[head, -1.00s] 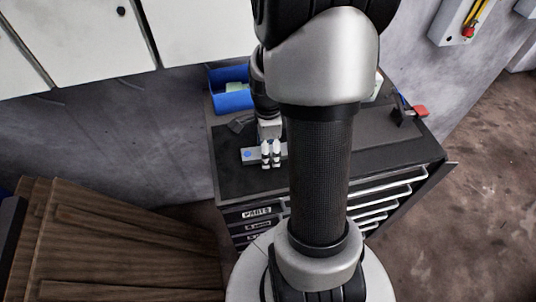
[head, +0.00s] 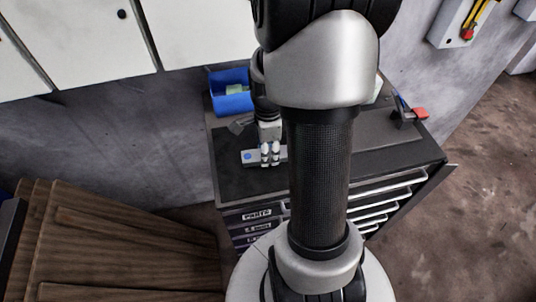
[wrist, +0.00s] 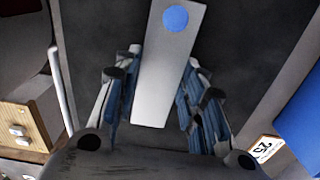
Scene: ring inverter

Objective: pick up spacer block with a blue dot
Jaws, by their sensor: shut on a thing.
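The spacer block (head: 248,157) is a light grey bar with a blue dot near its left end in the head view. It lies on, or just over, the dark top of the tool cabinet; I cannot tell which. In the wrist view the block (wrist: 165,75) runs up the picture, with the blue dot at its far end. My gripper (head: 269,155) is shut on the block, with one finger on each side of it. In the wrist view my gripper (wrist: 158,100) holds the block's near part. My arm hides the block's right end in the head view.
A blue bin (head: 232,93) stands at the back left of the cabinet top (head: 237,186). A small dark item (head: 240,124) lies in front of it. A red-handled thing (head: 419,113) is at the right edge. A wooden crate (head: 120,250) stands at lower left.

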